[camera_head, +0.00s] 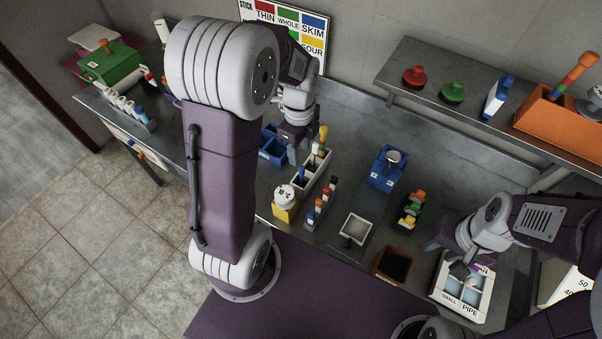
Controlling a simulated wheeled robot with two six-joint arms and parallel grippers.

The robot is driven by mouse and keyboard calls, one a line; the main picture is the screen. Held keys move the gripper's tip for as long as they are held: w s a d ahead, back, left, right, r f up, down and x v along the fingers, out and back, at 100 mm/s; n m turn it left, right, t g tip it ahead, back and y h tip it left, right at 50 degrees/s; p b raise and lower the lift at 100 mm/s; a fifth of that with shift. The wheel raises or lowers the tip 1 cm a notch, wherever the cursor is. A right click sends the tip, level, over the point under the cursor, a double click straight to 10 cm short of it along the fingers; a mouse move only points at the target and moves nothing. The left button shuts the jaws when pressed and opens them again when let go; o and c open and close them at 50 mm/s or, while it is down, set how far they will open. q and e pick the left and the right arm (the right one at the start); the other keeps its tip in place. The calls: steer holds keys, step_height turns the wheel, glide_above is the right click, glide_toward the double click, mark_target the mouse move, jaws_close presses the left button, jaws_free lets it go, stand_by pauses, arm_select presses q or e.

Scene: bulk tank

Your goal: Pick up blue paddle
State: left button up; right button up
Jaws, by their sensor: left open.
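A blue upright handle (301,173), which looks like the blue paddle, stands in the near end of a pale narrow holder (318,178). A yellow-topped handle (323,133) stands at the far end of the same holder. My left gripper (298,154) points down just above the blue handle and is open. Whether its fingers touch the handle cannot be told. My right gripper (466,272) is low over a white compartment tray (446,299) at the right; its fingers are too small to read. The lower part of the blue handle is hidden in the holder.
A blue bin (270,150) lies left of the holder, and a yellow container (285,212) stands in front. A rack of small coloured-topped bottles (318,208), a blue box (386,169) and a dark-filled brown tray (393,266) are nearby. A shelf (440,73) overhangs the back right.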

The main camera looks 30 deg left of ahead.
mark_target(302, 167)
arm_select(q)
steer(key=f, duration=0.2)
steer(key=w+d+f, duration=0.1)
steer(key=shift+d+f, duration=0.1)
steer(key=shift+f, duration=0.25)
steer(key=f, duration=0.3)
steer(key=f+p, duration=0.1)
steer(key=shift+s+a+f, duration=0.35)
steer(key=shift+a+f, duration=0.05)
steer(key=shift+w+d+f, duration=0.1)
steer(key=shift+w+f, duration=0.1)
steer(key=shift+s, duration=0.1)
jaws_close()
stand_by(0.4)
